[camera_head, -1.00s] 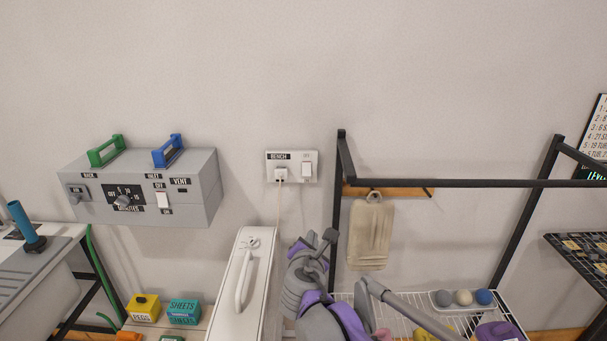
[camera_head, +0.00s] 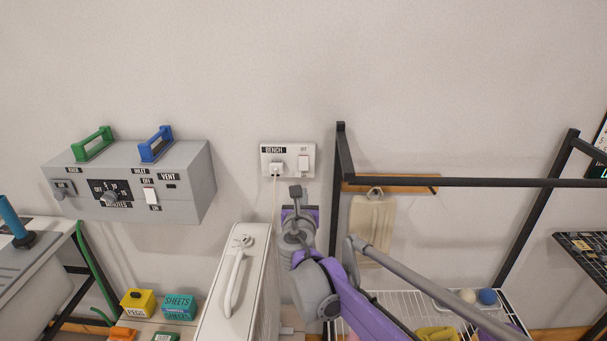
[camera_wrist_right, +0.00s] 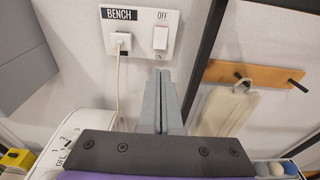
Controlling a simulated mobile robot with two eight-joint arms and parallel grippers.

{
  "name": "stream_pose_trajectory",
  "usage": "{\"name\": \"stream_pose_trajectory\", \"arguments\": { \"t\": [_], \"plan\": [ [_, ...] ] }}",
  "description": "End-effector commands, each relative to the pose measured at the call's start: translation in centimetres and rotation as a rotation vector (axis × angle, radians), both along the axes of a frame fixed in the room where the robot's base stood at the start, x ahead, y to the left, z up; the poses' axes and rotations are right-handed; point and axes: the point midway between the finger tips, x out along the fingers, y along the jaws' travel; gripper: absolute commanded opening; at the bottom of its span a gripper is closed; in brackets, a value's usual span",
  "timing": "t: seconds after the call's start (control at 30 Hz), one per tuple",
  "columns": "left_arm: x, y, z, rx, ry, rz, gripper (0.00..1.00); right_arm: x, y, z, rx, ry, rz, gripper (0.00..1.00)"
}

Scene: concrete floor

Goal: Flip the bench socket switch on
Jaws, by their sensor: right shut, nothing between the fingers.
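The bench socket (camera_head: 265,160) is a white wall plate labelled BENCH, with a plug and cord in its left half. Its rocker switch (camera_head: 303,163) is on the right half, with OFF printed above; it also shows in the right wrist view (camera_wrist_right: 160,38), with ON printed below. My right gripper (camera_head: 296,190) is just below the plate in the head view. My left gripper is not in view.
A white appliance (camera_head: 236,285) with a handle stands below the socket, left of my right arm. The plug's cord (camera_head: 274,200) hangs down to it. A black rack frame (camera_head: 341,170) and a hanging hot-water-bottle-like item (camera_head: 372,230) are at right. A grey control box (camera_head: 130,180) is at left.

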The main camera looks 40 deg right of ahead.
Motion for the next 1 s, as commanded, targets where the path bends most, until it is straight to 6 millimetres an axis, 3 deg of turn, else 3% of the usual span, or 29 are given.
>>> {"name": "stream_pose_trajectory", "arguments": {
  "t": [0.6, 1.0],
  "plan": [
    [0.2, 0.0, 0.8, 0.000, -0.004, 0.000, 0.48, 8.3, -7.1, -1.3, 0.001, -0.001, -0.002, 0.00],
    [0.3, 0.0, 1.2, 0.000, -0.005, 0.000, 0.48, 10.4, -8.8, -1.7, 0.002, -0.001, 0.000, 0.00]
  ]
}}
